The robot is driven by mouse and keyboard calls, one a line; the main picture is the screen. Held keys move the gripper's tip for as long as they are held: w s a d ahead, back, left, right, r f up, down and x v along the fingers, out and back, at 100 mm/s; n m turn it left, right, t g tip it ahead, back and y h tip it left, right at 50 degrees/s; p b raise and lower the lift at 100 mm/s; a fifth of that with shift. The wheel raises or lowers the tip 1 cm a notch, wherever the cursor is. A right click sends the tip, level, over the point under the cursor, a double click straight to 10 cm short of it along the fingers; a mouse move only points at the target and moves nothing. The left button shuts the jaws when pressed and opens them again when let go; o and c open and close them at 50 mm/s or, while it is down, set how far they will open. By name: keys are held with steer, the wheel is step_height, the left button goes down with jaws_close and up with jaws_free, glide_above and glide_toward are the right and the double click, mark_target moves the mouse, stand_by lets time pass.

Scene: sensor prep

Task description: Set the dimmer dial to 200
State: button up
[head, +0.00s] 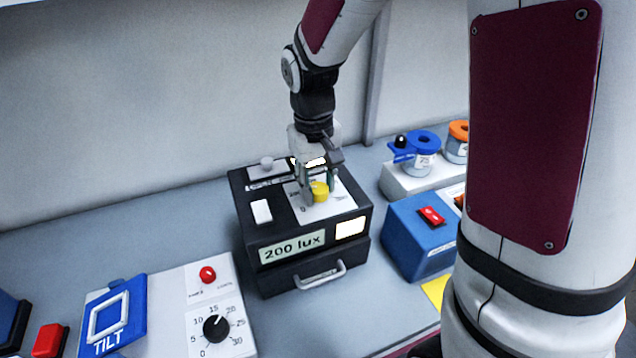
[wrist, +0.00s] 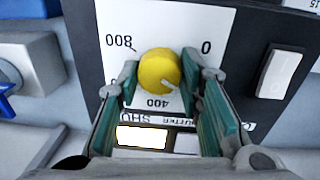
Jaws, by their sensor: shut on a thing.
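The dimmer dial is a yellow knob (head: 319,190) on the white scale plate (head: 343,206) on top of a black box (head: 262,228). In the wrist view the yellow knob (wrist: 157,66) sits between my fingers, with 0, 400 and 800 printed around it. A small mark on the knob points to the lower right, between 400 and 0. The 200 mark is hidden by a finger in the wrist view. The box's front display (head: 292,247) reads 200 lux. My gripper (head: 320,188) is shut on the knob from above; it also shows in the wrist view (wrist: 158,82).
A white rocker switch (head: 261,211) and a lit window (head: 350,228) are on the black box, with a drawer handle (head: 320,275) below. A blue box with a red switch (head: 431,215) stands right. A timer panel (head: 215,325) and blue TILT unit (head: 113,312) stand left.

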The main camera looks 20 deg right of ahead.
mark_target(315, 188)
steer(key=o, duration=1.2)
steer(key=shift+c, duration=0.2)
step_height(315, 188, up, 12)
steer(key=shift+a, duration=0.35)
steer(key=s+r+t, duration=0.2)
steer(key=s, duration=0.7)
steer(key=s+r+t, duration=0.2)
steer(key=s+t, duration=0.1)
steer(key=s, duration=0.6)
steer(key=shift+d+r+m+y, duration=0.3)
steer(key=shift+d+r+m, duration=0.1)
steer(key=shift+d, duration=0.05)
